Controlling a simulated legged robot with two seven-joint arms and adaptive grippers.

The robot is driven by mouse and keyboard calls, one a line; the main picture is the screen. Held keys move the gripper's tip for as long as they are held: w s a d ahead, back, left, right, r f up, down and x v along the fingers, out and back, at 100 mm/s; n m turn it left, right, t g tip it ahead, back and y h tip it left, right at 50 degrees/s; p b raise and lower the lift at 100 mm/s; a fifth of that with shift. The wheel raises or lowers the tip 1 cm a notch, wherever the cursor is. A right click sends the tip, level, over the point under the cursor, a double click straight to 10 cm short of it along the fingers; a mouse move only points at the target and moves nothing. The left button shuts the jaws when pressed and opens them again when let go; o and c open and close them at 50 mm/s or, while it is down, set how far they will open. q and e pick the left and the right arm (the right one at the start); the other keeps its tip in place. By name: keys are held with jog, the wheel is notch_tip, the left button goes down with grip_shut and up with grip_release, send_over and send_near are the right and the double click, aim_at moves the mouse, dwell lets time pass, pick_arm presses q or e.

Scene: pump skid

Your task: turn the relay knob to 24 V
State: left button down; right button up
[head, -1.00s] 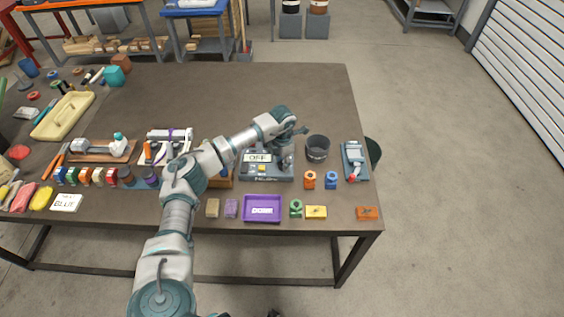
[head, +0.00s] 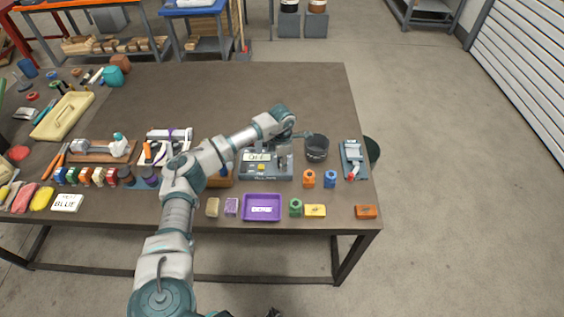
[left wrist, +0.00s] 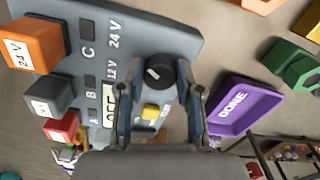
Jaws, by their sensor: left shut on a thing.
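The relay panel (head: 266,176) is a grey box near the front of the table, right of the middle. In the left wrist view its face (left wrist: 185,40) carries the labels OFF, 12 V and 24 V and the letters A, B and C. The black knob (left wrist: 158,72) with a small white mark sits on that face; I cannot tell for certain which label the mark points to. My left gripper (left wrist: 160,78) reaches down over the panel with its fingers shut on the knob, one on each side. In the head view my left gripper (head: 285,150) hides the knob. My right gripper is not in view.
Orange (left wrist: 34,45), grey (left wrist: 48,95) and red (left wrist: 61,127) blocks stand along the panel's edge. A purple DONE tray (head: 262,219) lies in front of the panel. A dark cup (head: 317,148) stands close to the right. The table behind the panel is clear.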

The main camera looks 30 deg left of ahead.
pick_arm(q)
jog(key=shift+f, duration=0.1)
jog(key=c, duration=0.8)
grip_release()
jog(key=shift+o, duration=0.2)
jog(key=shift+w+a, duration=0.1)
notch_tip(320, 180, up, 12)
jog(key=shift+f, duration=0.15)
jog(key=shift+a, duration=0.1)
